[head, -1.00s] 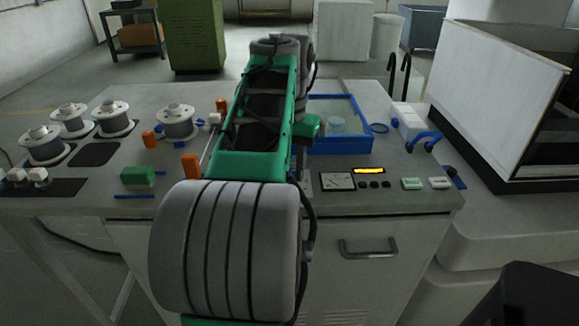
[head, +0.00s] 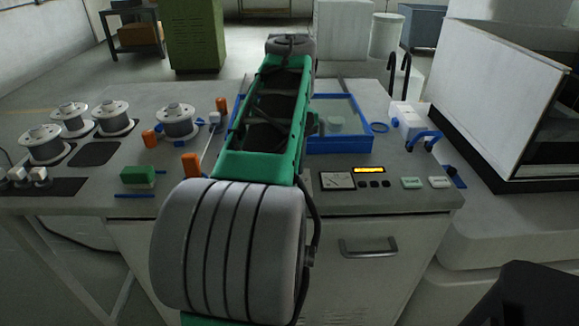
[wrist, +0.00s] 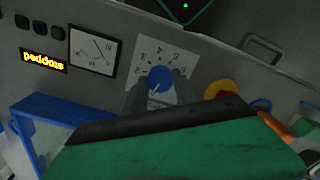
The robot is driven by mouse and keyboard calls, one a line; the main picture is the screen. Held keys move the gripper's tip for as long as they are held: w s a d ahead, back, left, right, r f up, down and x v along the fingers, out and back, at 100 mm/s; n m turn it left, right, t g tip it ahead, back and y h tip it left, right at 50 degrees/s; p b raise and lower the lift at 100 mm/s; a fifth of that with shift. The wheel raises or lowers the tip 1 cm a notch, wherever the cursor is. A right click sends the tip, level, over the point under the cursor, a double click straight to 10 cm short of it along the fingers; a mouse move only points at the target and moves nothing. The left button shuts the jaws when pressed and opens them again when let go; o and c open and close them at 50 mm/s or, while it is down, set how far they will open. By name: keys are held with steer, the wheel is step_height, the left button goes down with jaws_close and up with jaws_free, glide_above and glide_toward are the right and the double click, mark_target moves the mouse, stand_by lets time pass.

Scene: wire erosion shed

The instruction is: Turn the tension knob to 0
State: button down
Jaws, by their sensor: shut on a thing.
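The tension knob (wrist: 160,77) is a blue round knob on a white dial plate (wrist: 178,48) with printed numbers, in the middle of the wrist view. A small pale mark shows on its lower part; I cannot read which number it points to. My gripper (wrist: 160,90) has its two grey fingers on either side of the knob, shut on it. In the head view, my arm hides the knob, its dial and the gripper.
Beside the dial are a needle meter (wrist: 92,52), a lit display (wrist: 43,61) and a yellow-and-red button (wrist: 220,89). A blue-rimmed tray (head: 372,148) lies behind the panel. Wire spools (head: 177,122) and orange-handled tools (head: 191,165) stand on the left.

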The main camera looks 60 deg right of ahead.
steer(key=shift+n, duration=1.2)
steer(key=c, duration=1)
jaws_free()
steer(key=shift+o, duration=0.2)
steer(key=shift+r, duration=0.1)
step_height(320, 180, up, 8)
steer(key=p, duration=0.7)
steer(key=shift+f, duration=0.2)
